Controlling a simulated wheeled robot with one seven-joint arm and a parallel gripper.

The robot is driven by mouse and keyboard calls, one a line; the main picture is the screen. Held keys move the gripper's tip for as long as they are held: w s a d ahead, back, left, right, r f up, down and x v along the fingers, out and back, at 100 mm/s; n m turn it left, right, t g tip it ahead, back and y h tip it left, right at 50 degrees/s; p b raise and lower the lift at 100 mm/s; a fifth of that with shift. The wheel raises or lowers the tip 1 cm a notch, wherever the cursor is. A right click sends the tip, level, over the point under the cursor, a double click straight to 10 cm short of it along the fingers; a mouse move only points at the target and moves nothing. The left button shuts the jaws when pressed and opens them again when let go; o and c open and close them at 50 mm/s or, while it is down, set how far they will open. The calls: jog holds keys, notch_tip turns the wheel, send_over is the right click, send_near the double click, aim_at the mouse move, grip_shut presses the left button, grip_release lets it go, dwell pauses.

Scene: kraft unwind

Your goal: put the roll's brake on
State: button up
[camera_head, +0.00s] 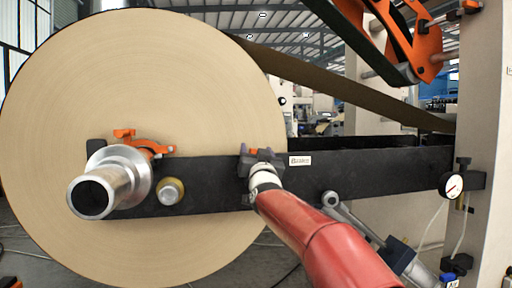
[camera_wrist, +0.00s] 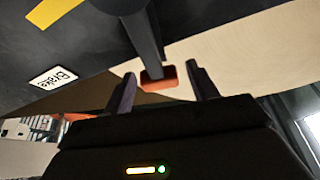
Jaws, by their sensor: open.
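The brake lever (camera_wrist: 143,35) is a dark bar with an orange-red end (camera_wrist: 158,77), beside a white label reading Brake (camera_wrist: 53,78). My gripper (camera_wrist: 161,70) is open, with one finger on each side of the lever's orange end and a visible gap at both sides. In the head view my gripper (camera_head: 257,153) is at the black arm beam (camera_head: 210,178), left of the white label (camera_head: 300,160). It hides most of the lever there; a bit of orange shows between the fingers. The large kraft roll (camera_head: 150,60) stands at the left behind the beam.
A metal shaft end (camera_head: 95,192) sticks out of the roll's centre, with an orange clamp (camera_head: 140,142) above it. A brass-coloured knob (camera_head: 171,191) sits on the beam. A pressure gauge (camera_head: 452,186) is on the right post. The paper web (camera_head: 345,90) runs above the beam.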

jog(key=shift+w+r, duration=0.15)
jog(key=shift+w, duration=0.15)
grip_shut()
jog(key=shift+w+d+f+m+h, duration=0.1)
jog(key=shift+d+m+h, duration=0.2)
jog(key=shift+m, duration=0.25)
jog(key=shift+w+d+f+m+h, duration=0.1)
jog(key=shift+d+m+h, duration=0.15)
jog(key=shift+m, duration=0.3)
grip_release()
jog(key=shift+s, duration=0.1)
